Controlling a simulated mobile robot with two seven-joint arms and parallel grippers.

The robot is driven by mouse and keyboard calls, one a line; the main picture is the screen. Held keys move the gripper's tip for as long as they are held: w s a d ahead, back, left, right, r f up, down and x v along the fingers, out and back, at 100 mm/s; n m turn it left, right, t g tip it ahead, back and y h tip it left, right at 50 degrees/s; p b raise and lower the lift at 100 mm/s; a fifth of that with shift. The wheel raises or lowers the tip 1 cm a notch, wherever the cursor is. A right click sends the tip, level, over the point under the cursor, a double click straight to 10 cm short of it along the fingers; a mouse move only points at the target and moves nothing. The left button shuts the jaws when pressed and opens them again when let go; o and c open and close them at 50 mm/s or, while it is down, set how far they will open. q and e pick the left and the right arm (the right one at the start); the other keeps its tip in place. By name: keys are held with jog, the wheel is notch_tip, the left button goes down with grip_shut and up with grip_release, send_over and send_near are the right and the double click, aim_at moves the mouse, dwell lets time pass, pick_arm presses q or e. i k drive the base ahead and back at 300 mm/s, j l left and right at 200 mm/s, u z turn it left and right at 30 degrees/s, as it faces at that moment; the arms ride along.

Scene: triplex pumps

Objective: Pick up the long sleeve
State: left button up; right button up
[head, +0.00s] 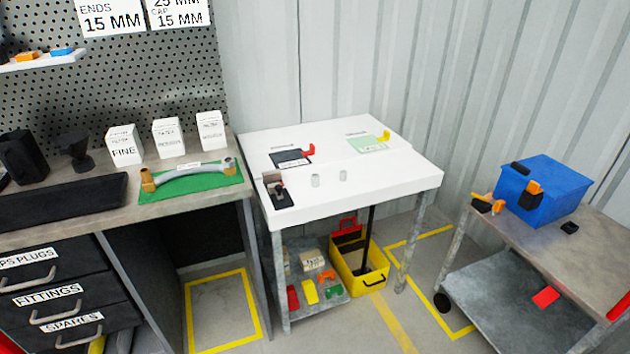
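Two small pale grey cylinders stand upright and apart on the white table, near its middle. The left cylinder (315,180) looks slightly bigger than the right cylinder (343,175). They look like sleeves, but they are too small to tell surely which is the long one. The white table (398,184) stands in the middle of the head view. Neither of my grippers is in view.
A small black fixture (280,197) sits left of the cylinders. A black plate with a red part (291,158) and a green card (367,144) lie behind them. The table's front right is clear. A workbench (205,207) stands left, a cart (585,243) right.

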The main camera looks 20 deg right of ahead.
aim_at(315, 177)
jog(key=i+l+z, duration=0.3)
jog(key=i+l, duration=0.4)
